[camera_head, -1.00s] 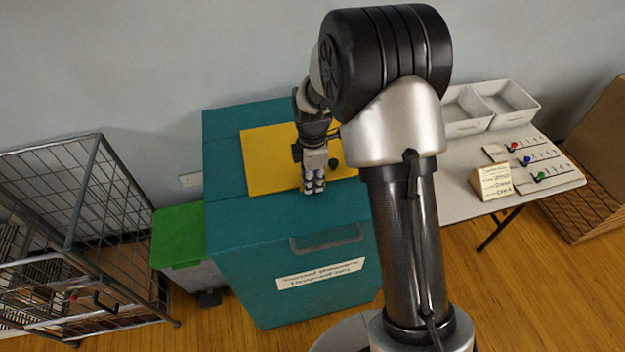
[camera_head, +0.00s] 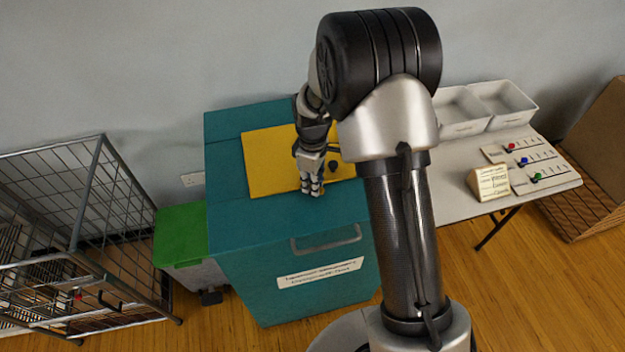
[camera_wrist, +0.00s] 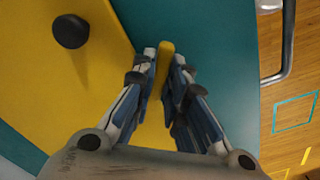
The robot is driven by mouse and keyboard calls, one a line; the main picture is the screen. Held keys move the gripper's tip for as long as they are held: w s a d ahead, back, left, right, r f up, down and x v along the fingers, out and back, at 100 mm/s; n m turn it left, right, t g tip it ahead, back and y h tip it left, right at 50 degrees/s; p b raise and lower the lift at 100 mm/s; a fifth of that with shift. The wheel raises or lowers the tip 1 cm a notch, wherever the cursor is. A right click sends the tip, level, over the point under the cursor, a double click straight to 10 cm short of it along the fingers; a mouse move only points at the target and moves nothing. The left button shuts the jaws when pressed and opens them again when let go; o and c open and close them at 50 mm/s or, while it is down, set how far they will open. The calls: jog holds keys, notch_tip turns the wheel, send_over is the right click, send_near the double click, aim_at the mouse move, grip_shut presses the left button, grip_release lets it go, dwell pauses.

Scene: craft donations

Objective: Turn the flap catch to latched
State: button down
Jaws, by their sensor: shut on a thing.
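The flap is a yellow panel (camera_head: 268,165) on top of the teal bin (camera_head: 240,208). It carries a round black knob (camera_wrist: 71,31), left of my fingers in the wrist view. The flap catch (camera_wrist: 166,62) shows there as a narrow yellow bar between my two fingers, extending over the teal top past the flap's edge. My gripper (camera_wrist: 164,70) is shut on this bar; in the head view my gripper (camera_head: 312,186) is at the flap's front edge and hides the catch. Whether the catch is latched I cannot tell.
A grey handle (camera_head: 326,241) and a white label are on the bin's front. A green-lidded bin (camera_head: 181,233) and a wire cage (camera_head: 100,190) stand left. A table (camera_head: 450,160) with white trays (camera_head: 504,103), sliders and a sign stands right. My arm hides part of the bin.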

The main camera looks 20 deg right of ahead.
jog(key=m+p, duration=0.1)
jog(key=m, duration=0.4)
jog(key=shift+m, duration=0.3)
jog(key=m, duration=0.5)
jog(key=shift+p, duration=0.35)
jog(key=c, duration=1.6)
grip_release()
notch_tip(320, 180, up, 12)
